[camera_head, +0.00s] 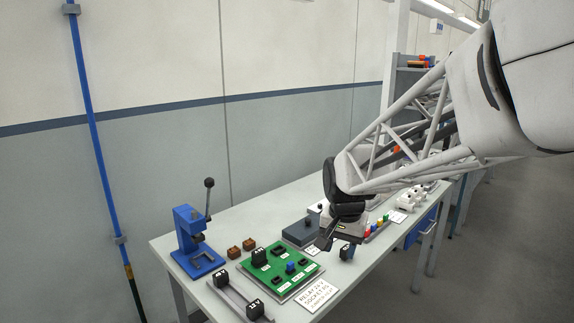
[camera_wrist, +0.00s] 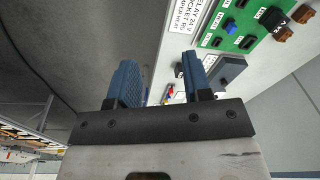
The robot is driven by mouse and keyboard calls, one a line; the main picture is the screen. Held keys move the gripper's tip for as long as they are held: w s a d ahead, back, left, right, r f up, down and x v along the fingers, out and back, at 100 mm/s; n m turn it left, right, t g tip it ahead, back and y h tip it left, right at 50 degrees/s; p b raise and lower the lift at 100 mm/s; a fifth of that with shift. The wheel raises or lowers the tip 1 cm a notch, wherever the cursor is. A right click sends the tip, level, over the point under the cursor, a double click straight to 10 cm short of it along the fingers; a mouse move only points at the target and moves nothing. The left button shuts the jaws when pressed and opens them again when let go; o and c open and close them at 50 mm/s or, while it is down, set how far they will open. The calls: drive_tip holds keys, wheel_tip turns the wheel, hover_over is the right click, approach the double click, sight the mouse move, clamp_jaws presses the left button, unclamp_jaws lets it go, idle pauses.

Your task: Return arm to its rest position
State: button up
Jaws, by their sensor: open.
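My gripper (camera_head: 333,238) is at the end of my arm, which reaches in from the right over the workbench (camera_head: 172,240). In the wrist view my gripper (camera_wrist: 161,82) shows two blue fingers standing apart with nothing held between them. A small black block (camera_head: 347,251) shows just right of the fingers in the head view; I cannot tell whether it touches them. The green socket board (camera_head: 262,278) lies left of my gripper, with black and blue parts on it.
A blue lever press (camera_head: 190,240) stands at the bench's left end, near two brown blocks (camera_head: 241,246). A grey rail (camera_head: 236,296) with black blocks lies at the front. A dark grey box (camera_head: 300,232) is behind the board. A white label (camera_head: 317,295) lies near the front edge.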

drive_tip(key=s+d+n, duration=0.2)
drive_tip(key=s+d, duration=0.1)
drive_tip(key=s, duration=0.9)
drive_tip(key=s+d+r+n+t, duration=0.1)
drive_tip(key=s+d+n, duration=0.1)
drive_tip(key=s, duration=1.1)
drive_tip(key=shift+s+d+n, duration=0.25)
drive_tip(key=shift+d+n, duration=0.05)
drive_tip(key=shift+d, duration=0.3)
